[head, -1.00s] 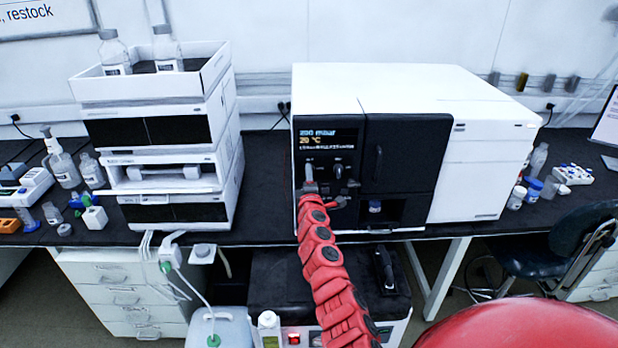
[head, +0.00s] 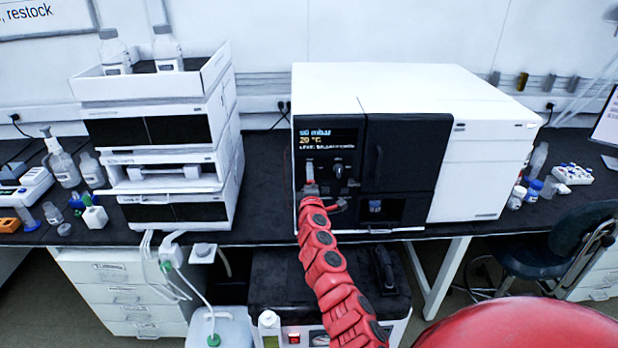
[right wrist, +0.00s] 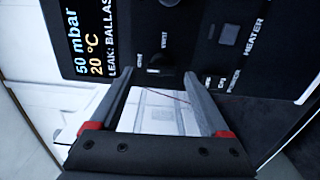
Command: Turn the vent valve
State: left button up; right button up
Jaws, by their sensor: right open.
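The black control panel (head: 330,150) on the front of the white instrument has two small knobs side by side below its display. The left knob, which appears to be the vent valve (head: 309,170), has a pale upright handle; the other is a dark knob (head: 338,172). My right gripper (head: 309,187) is at the panel, just below the left knob. In the right wrist view my right gripper (right wrist: 157,78) is open, its fingertips on either side of a knob (right wrist: 160,67). Contact cannot be told. The small labels are hard to read. My left gripper is out of view.
The display (right wrist: 90,40) reads 50 mbar and 20 °C, with a line beginning "LEAK: BALLAS". A dark door with a handle (head: 378,163) is right of the knobs. A stacked instrument (head: 165,160) stands to the left, with bare black bench (head: 266,180) between.

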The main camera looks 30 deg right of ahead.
jog(key=b+v, duration=0.2)
jog(key=v, duration=1.4)
jog(key=shift+b, duration=0.3)
jog(key=shift+f, duration=0.15)
